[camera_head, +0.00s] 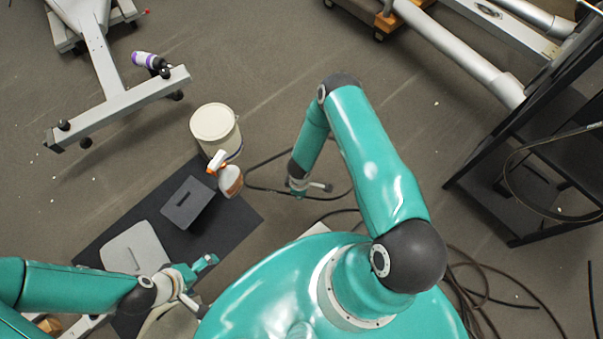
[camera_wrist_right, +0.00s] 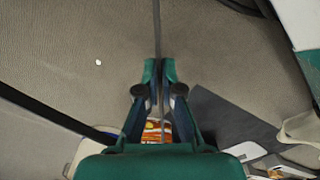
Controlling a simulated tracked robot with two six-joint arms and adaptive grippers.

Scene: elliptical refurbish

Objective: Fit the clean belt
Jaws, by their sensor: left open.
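A thin dark belt (camera_head: 262,188) curves around my right gripper (camera_head: 307,186) in the head view. In the right wrist view the belt (camera_wrist_right: 157,35) runs between the nearly closed fingertips of my right gripper (camera_wrist_right: 160,72), which pinch it. My left gripper (camera_head: 204,270) is open near the dark mat's front edge, with nothing seen between its fingers. More dark loops (camera_head: 480,285) lie on the floor at the lower right. Another loop (camera_head: 508,180) hangs at the black rack. I cannot tell which loop is the clean belt.
A dark mat (camera_head: 238,212) holds a grey panel (camera_head: 135,250) and a dark plate (camera_head: 187,203). Grey machine frames (camera_head: 120,108) stand upper left, a black rack (camera_head: 490,150) right.

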